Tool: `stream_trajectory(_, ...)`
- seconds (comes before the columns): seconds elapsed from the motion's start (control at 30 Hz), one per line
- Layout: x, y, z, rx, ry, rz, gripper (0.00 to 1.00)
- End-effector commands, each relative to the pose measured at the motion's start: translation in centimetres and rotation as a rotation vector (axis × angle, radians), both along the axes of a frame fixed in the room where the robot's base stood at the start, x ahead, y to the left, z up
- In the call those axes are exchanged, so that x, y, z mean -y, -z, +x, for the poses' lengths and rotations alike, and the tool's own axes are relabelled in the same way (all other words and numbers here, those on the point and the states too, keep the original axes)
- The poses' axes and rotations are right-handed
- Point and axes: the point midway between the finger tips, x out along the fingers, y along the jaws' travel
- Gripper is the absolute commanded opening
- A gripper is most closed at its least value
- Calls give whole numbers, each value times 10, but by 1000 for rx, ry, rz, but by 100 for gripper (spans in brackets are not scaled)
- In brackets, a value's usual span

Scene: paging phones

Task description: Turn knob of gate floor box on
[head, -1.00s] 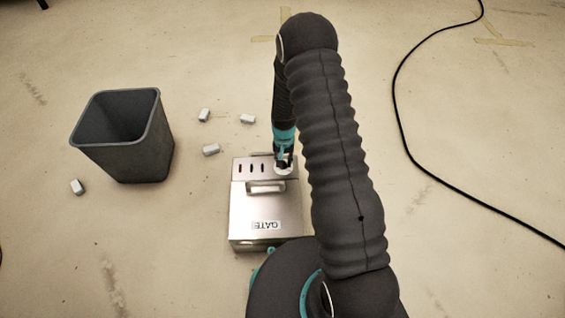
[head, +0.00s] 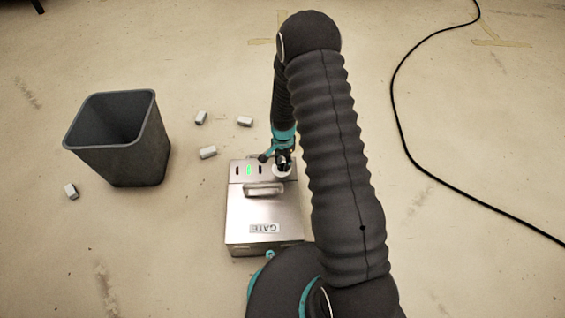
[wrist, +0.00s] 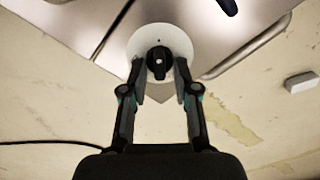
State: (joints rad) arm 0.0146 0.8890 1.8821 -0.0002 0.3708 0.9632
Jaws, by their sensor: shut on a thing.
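The gate floor box (head: 262,215) is a silver metal box on the floor with a GATE label (head: 265,228) and a handle (head: 263,189) on top. One of its indicator slots glows green (head: 249,170); the other visible slots are dark. My gripper (head: 283,162) is at the box's far right corner, over a white round dial. In the wrist view my gripper (wrist: 158,72) is shut on the black knob (wrist: 159,62), which sits in the middle of the white dial (wrist: 180,44). My arm hides part of the box's right side.
A dark grey bin (head: 120,140) stands open on the floor to the left. A black cable (head: 400,120) curves across the floor on the right. The floor around is otherwise clear.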

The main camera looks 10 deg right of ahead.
Motion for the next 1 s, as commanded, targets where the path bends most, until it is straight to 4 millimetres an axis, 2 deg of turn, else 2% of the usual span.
stream_trajectory(0.47,0,0,1,2,15,0,0)
stream_trajectory(0.5,0,0,1,2,15,0,35)
stream_trajectory(0.6,0,0,1,2,15,0,54)
stream_trajectory(0.87,1,0,0,1,15,1,54)
stream_trajectory(1.0,1,-7,1,2,15,0,54)
